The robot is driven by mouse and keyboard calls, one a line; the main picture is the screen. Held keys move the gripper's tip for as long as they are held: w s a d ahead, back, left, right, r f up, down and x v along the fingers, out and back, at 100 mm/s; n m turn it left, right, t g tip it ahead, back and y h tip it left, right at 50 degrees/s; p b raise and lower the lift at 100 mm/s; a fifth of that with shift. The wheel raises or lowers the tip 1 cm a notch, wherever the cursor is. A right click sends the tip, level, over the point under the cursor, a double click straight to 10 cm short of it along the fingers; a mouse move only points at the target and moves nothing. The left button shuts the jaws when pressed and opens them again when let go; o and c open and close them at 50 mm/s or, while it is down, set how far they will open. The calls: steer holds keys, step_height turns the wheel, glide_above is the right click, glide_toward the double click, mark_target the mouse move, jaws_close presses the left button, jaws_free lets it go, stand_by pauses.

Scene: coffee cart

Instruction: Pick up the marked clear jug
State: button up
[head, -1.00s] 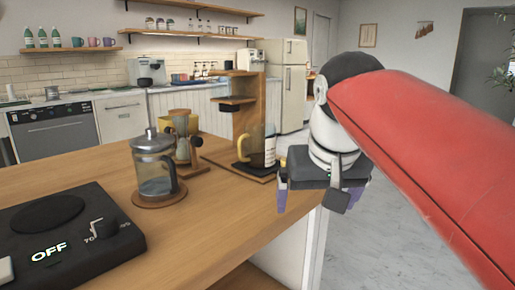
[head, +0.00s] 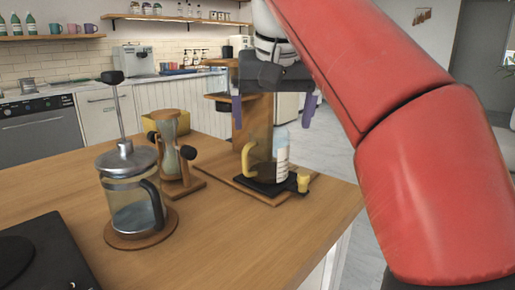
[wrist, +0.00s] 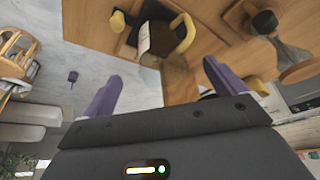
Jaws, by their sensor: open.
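The clear jug (head: 279,143) has white markings on its side, a yellow handle (head: 247,160) on its left and dark brown contents low down. It stands upright on a black pad (head: 268,189) on the wooden stand's base near the counter's right end. In the wrist view the jug (wrist: 158,38) shows beyond the fingers. My gripper (head: 273,106) is open, with purple fingers pointing down, above the jug and apart from it. In the wrist view my gripper (wrist: 163,76) has nothing between its fingers.
The stand's wooden post (head: 252,125) rises close behind the jug. A French press (head: 132,195) with raised plunger and an hourglass-shaped glass brewer (head: 170,150) stand to the left. A small yellow knob (head: 303,182) sits at the pad's right. The counter's front middle is clear.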

mark_target(269, 144)
steer(key=b+x, duration=0.1)
steer(key=x, duration=0.1)
steer(key=b+x, duration=0.1)
steer(key=x, duration=0.2)
steer(key=b+x, duration=0.1)
steer(key=x, duration=0.2)
steer(key=shift+w+r, duration=0.15)
steer(key=shift+w, duration=0.2)
steer(key=c, duration=1.2)
steer(key=shift+r, duration=0.1)
